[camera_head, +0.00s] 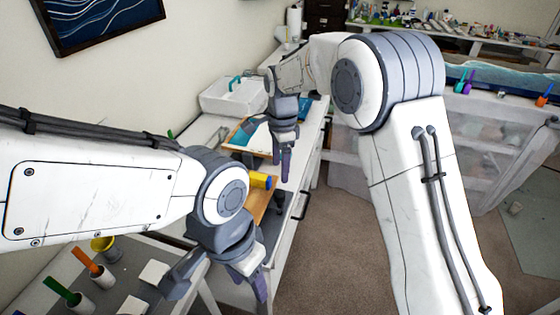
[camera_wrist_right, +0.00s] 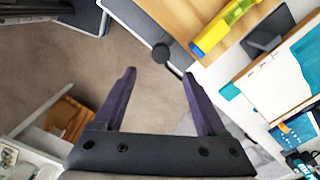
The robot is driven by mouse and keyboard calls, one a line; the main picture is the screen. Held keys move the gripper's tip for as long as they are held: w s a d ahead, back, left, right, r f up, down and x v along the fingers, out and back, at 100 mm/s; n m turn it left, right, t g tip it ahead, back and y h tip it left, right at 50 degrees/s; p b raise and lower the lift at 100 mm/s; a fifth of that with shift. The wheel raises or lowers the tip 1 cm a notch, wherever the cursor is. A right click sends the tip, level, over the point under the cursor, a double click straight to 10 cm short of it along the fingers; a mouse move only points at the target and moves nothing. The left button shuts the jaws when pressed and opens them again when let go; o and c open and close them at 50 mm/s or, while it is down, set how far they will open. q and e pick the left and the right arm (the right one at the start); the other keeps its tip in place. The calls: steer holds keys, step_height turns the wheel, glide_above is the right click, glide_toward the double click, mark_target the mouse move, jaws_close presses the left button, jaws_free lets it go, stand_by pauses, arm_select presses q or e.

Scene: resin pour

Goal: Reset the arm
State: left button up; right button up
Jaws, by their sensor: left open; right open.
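My left gripper (camera_head: 215,278) is the lower one in the head view. It is open and empty, pointing down beside the shelf with the cups. My right gripper (camera_head: 268,145) is farther off, in front of the white counter, pointing down. In the right wrist view its two dark purple fingers (camera_wrist_right: 158,105) are spread apart with nothing between them, over carpet and the edge of the furniture. My right arm (camera_head: 420,170) fills much of the right side of the head view.
A yellow tool (camera_head: 261,180) lies on a wooden board (camera_head: 256,205); it also shows in the right wrist view (camera_wrist_right: 222,28). A white bin (camera_head: 232,98) stands at the back of the counter. Cups with orange and green handles (camera_head: 85,262) stand lower left. Carpet (camera_head: 335,240) is clear.

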steer(key=shift+s, duration=0.1)
steer(key=s+a+r+n, duration=0.1)
steer(key=s+r+n, duration=0.2)
steer(key=s+n, duration=0.45)
steer(key=s+r+n, duration=0.2)
steer(key=s+n, duration=0.2)
steer(key=s, duration=0.6)
steer(key=s+d+f+n, duration=0.1)
steer(key=s+d+n, duration=0.1)
steer(key=s+n, duration=0.3)
steer(key=s+d+n, duration=0.3)
steer(key=s+n, duration=0.2)
steer(key=s, duration=0.4)
steer(key=shift+f+y, duration=0.4)
steer(key=shift+c, duration=0.3)
